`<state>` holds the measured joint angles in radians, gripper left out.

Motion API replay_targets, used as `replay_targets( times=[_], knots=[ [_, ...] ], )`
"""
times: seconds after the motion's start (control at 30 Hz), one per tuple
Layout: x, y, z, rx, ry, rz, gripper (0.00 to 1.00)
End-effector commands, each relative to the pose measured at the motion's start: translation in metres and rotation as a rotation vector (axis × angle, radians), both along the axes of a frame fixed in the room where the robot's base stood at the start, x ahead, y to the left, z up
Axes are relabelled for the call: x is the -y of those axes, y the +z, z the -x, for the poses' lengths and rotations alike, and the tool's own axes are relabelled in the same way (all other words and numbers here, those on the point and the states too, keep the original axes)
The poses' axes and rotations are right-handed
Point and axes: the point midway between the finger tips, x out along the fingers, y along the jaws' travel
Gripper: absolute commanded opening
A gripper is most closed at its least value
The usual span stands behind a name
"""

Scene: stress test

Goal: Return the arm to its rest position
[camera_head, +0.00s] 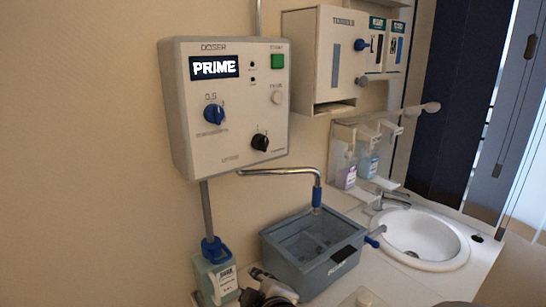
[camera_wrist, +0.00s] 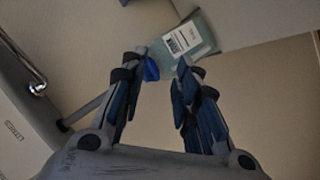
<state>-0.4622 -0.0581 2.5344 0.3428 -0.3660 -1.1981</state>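My gripper (camera_wrist: 161,64) fills the lower middle of the wrist view. Its two dark fingers with blue pads are spread apart, with nothing held between them. Beyond the fingertips is a bottle (camera_wrist: 188,40) with a pale green body, a white label and a blue cap (camera_wrist: 151,70). The cap appears in line with the gap between the fingers. In the head view, part of my gripper (camera_head: 268,288) shows at the bottom edge, just right of the same bottle (camera_head: 217,277). My arm's overall pose is mostly out of view.
A wall-mounted doser box (camera_head: 228,145) reads PRIME and has a tube running down to the bottle. A grey basin (camera_head: 285,272) stands under a bent metal spout (camera_head: 270,171). A white sink (camera_head: 420,238) is at right. A dispenser cabinet (camera_head: 335,60) hangs above.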

Motion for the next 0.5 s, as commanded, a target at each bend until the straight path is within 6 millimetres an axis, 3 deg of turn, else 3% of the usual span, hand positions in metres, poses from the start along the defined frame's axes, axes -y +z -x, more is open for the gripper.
replay_targets(
  times=[0.27,0.5],
  knots=[
    [0.074,0.023,0.064,-0.337,-0.32,-0.297,0.29],
    [0.14,0.029,0.147,-0.563,-0.717,-0.462,0.29]
  ],
)
